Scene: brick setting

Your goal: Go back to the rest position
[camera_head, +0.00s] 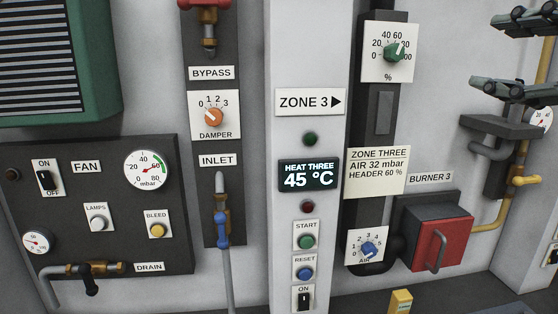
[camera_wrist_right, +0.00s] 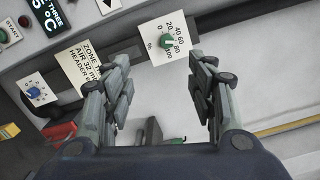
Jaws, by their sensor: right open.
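My right gripper (camera_head: 490,56) is at the upper right of the head view, its two dark grey-green fingers spread apart one above the other. It is in front of the wall, to the right of the green percent knob (camera_head: 394,52). In the right wrist view my right gripper (camera_wrist_right: 158,62) is open, with nothing between its fingers. The percent knob (camera_wrist_right: 167,41) shows beyond the gap between the fingertips. My left gripper is in neither view.
The wall carries a fan panel (camera_head: 108,254), a damper dial (camera_head: 213,117), the zone 3 column with its display (camera_head: 309,174), and a burner with a red door (camera_head: 443,240). A yellow pipe (camera_head: 511,205) and gauge (camera_head: 541,118) are below and beside the right gripper.

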